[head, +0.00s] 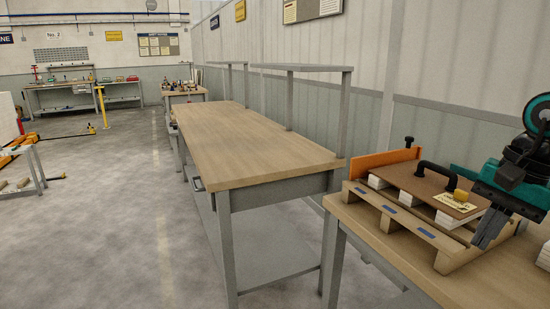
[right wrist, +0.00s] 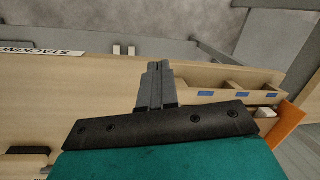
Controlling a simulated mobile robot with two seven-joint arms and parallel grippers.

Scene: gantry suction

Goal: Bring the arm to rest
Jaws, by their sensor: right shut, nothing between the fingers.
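My right gripper (head: 488,229) is at the right of the head view, with its grey fingers pointing down and no object between them. In the right wrist view my right gripper (right wrist: 158,75) shows with its fingers together. It is beside the near end of a wooden pallet (head: 395,213) on the workbench (head: 450,292). The pallet also shows in the right wrist view (right wrist: 235,76), to the right of the fingers. My left gripper is in neither view.
A brown board (head: 425,183) with a black handle (head: 437,174) lies over white blocks on the pallet. An orange panel (head: 383,160) stands behind it. A long wooden table (head: 240,140) with a bare top stands further left. Open floor (head: 110,220) lies left of that table.

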